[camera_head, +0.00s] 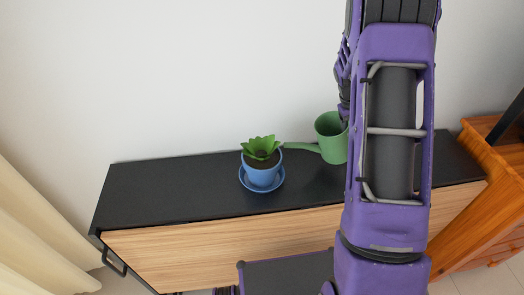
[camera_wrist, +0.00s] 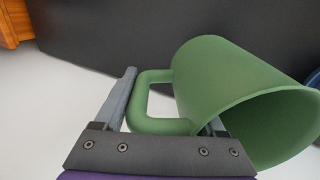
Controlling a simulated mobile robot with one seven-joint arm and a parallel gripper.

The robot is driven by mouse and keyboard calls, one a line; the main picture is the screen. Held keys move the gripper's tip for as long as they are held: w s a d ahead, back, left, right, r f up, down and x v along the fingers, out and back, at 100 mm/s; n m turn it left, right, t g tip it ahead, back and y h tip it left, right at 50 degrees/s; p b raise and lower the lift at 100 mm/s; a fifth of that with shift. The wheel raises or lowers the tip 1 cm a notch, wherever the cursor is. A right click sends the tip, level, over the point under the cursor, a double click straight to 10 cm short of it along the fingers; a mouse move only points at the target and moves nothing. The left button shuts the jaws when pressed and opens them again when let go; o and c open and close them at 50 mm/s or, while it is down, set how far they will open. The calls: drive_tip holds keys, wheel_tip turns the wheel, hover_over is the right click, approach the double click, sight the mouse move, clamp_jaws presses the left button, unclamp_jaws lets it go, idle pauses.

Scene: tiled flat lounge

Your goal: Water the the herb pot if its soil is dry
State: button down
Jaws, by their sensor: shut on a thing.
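The herb pot (camera_head: 262,177) is blue, with green leaves (camera_head: 261,146), and stands upright on a blue saucer (camera_head: 279,184) on the black cabinet top. Its soil (camera_head: 262,161) looks brown; I cannot tell whether it is dry. A green watering can (camera_head: 328,135) is to the right of the pot, its spout (camera_head: 302,147) pointing left toward it. In the wrist view my gripper (camera_wrist: 172,98) is shut on the handle of the can (camera_wrist: 215,80). One finger is partly hidden by the can. I cannot tell whether the can touches the cabinet.
The black cabinet top (camera_head: 150,190) is clear left of the pot. A white wall stands behind it. An orange-brown wooden piece of furniture (camera_head: 480,220) is at the right. A cream curtain (camera_head: 35,230) hangs at the left.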

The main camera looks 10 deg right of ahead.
drive_tip(key=shift+d+f+y, duration=0.3)
drive_tip(key=shift+f+y, duration=0.1)
drive_tip(key=shift+f, duration=0.35)
drive_tip(key=shift+w+d+f+y, duration=0.1)
drive_tip(key=shift+d+f+y, duration=0.35)
drive_tip(key=shift+f, duration=0.5)
drive_tip(key=shift+d+f+y, duration=0.2)
drive_tip(key=shift+f+y, duration=0.5)
drive_tip(key=shift+f, duration=0.25)
drive_tip(key=shift+w+d+f+y, duration=0.1)
drive_tip(key=shift+d+f+y, duration=0.35)
drive_tip(key=shift+f, duration=0.5)
